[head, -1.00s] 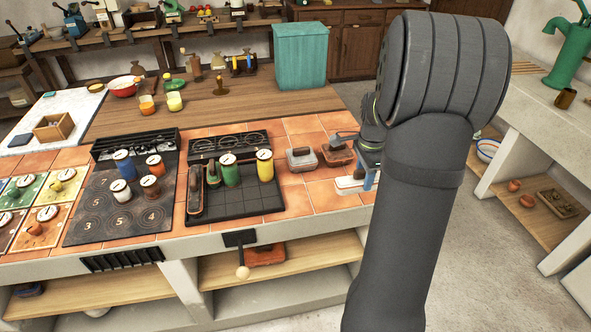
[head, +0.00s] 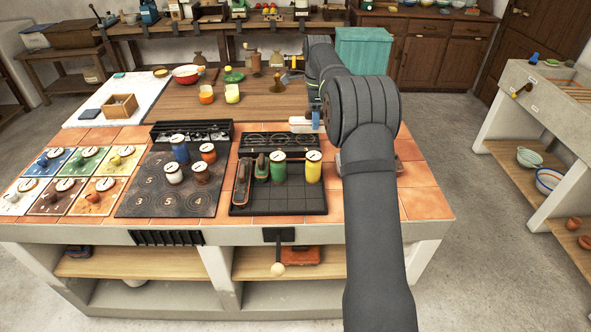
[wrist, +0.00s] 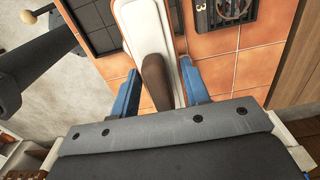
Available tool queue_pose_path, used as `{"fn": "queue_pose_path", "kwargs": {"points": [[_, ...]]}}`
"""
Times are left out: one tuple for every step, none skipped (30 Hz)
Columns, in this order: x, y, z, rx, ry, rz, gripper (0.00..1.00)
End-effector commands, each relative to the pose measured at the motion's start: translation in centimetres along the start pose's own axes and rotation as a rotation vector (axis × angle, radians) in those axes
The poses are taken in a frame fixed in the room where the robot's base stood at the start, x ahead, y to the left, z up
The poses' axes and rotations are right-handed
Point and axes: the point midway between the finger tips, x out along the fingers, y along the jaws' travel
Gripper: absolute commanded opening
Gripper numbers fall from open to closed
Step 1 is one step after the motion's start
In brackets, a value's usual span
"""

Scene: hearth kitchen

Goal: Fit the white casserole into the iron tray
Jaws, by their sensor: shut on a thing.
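The white casserole (wrist: 146,30) is long and narrow, with a brown handle (wrist: 155,82) between my gripper's blue fingers (wrist: 158,67) in the wrist view. In the head view the casserole (head: 302,125) shows as a small white piece beside my gripper (head: 316,117), near the black rail behind the tray. It seems to be held above the counter. The iron tray (head: 305,203) is black with a square grid and lies on the tiles, left of my arm. Two long dark pieces, one reddish (head: 243,185), occupy its left part. A green canister (head: 278,168) and a yellow canister (head: 313,167) stand towards its back.
A hob (head: 150,195) with several canisters lies left of the tray, and coloured cards (head: 94,195) lie farther left. Bowls and cups stand on the wooden top (head: 270,103) behind. A teal bin (head: 362,50) stands beyond. The tray's front right is bare; my arm hides tiles on the right.

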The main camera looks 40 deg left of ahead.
Motion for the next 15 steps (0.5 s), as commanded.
{"fn": "queue_pose_path", "kwargs": {"points": [[-0.2, -0.6, 1.7, -0.005, 0.000, -0.003, 0.10], [-0.3, -0.8, 2.4, -0.005, 0.000, -0.002, 0.10], [-0.5, -1.0, 3.3, -0.004, 0.000, -0.003, 0.10], [-0.6, -1.1, 3.9, -0.005, 0.000, -0.003, 0.10], [-0.6, -1.2, 4.4, -0.004, 0.000, -0.002, 0.10], [-0.8, -1.4, 4.9, -0.003, 0.000, -0.003, 0.10], [-0.8, -1.4, 5.3, -0.003, 0.000, -0.003, 0.10], [-0.8, -1.5, 5.5, -0.003, 0.000, -0.002, 0.10], [-0.7, -1.5, 5.8, -0.003, 0.000, -0.002, 0.10], [-0.4, -1.5, 5.9, -0.003, 0.000, -0.001, 0.10], [-0.1, -1.5, 6.0, -0.003, 0.000, 0.000, 0.10], [0.6, -1.5, 6.0, -0.002, 0.001, 0.002, 0.10], [1.2, -1.5, 6.0, -0.002, 0.001, 0.003, 0.10], [2.0, -1.5, 6.0, -0.002, 0.001, 0.003, 0.10], [3.0, -1.5, 6.0, -0.002, 0.001, 0.003, 0.10]]}}
